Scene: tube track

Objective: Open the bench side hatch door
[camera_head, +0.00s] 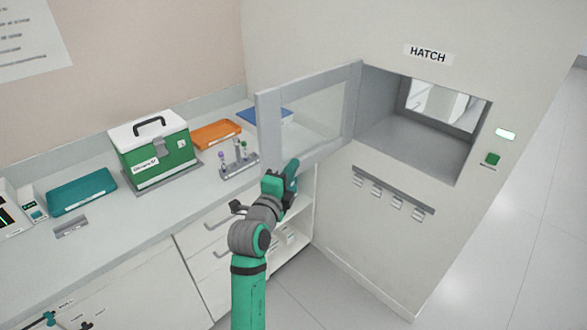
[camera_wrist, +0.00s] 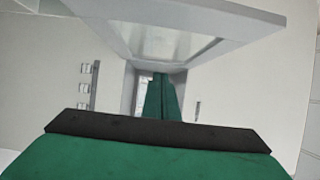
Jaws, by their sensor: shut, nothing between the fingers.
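The hatch door (camera_head: 308,118), a grey frame around a clear pane, stands swung wide out to the left over the bench. Its pane and frame also show at the top of the wrist view (camera_wrist: 195,35). The hatch opening (camera_head: 415,130) under the HATCH sign is uncovered, with its grey interior and a window at the back in view. My gripper (camera_head: 291,168) is at the lower left part of the door, close to the bottom of its frame. In the wrist view its green fingers (camera_wrist: 161,78) are together and hold nothing. I cannot tell whether it touches the door.
The bench (camera_head: 110,215) carries a green case with white lid (camera_head: 155,150), a tube rack (camera_head: 240,160), and teal (camera_head: 82,191), orange (camera_head: 215,134) and blue (camera_head: 262,116) trays. A hook rail (camera_head: 392,190) is below the hatch. A green button (camera_head: 492,159) is to its right. Floor at right is clear.

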